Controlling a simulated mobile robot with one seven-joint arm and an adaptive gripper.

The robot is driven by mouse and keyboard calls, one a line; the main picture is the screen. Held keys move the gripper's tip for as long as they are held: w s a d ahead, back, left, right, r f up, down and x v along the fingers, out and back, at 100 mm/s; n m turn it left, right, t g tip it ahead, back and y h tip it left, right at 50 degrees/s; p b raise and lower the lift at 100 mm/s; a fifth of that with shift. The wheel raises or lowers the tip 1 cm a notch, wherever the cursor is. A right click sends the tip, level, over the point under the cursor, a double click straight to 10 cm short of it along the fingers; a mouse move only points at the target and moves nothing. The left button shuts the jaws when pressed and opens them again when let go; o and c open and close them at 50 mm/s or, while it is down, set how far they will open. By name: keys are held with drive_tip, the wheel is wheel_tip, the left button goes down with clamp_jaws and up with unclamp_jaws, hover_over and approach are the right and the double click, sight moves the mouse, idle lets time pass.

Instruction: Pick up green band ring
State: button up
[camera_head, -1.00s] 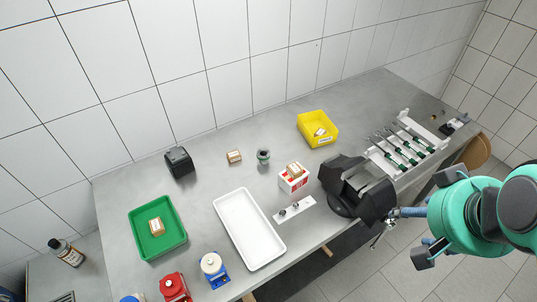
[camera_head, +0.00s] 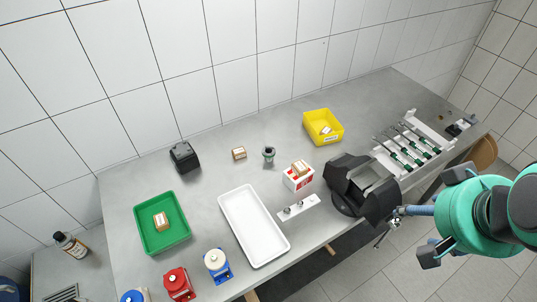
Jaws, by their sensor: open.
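A small round grey and dark piece with a greenish tint (camera_head: 268,154) stands on the grey bench, between a small tan box and the yellow bin. It looks like the green band ring, but it is too small to be certain. My gripper (camera_head: 438,214) is at the right edge of the view, beyond the bench's front edge and far from that piece. Its fingers are spread apart with nothing seen between them. Part of it is hidden by my teal arm.
A black vise (camera_head: 361,190) stands between my gripper and the small piece. Nearby are a red and white box (camera_head: 298,181), the yellow bin (camera_head: 323,127), the tan box (camera_head: 239,153), a white tray (camera_head: 227,212) and a green tray (camera_head: 142,232). A tool rack (camera_head: 382,158) is at right.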

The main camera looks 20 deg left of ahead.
drive_tip(key=w+a+r+m+g, duration=0.1)
drive_tip(key=w+a+r, duration=0.2)
drive_tip(key=w+r, duration=0.35)
drive_tip(key=w+a+r+g, duration=0.1)
drive_tip(key=w+a+r, duration=0.3)
drive_tip(key=w+r, duration=0.3)
drive_tip(key=m+g+p, duration=0.1)
drive_tip(key=m+g, duration=0.1)
drive_tip(key=g, duration=0.2)
hover_over(269, 155)
drive_tip(key=w, duration=0.2)
wheel_tip(269, 155, down, 8)
wheel_tip(269, 155, down, 29)
drive_tip(key=shift+a, duration=0.35)
drive_tip(key=shift+w+f+b, duration=0.15)
drive_tip(key=shift+f+b, duration=0.65)
drive_tip(key=shift+f, duration=3.7)
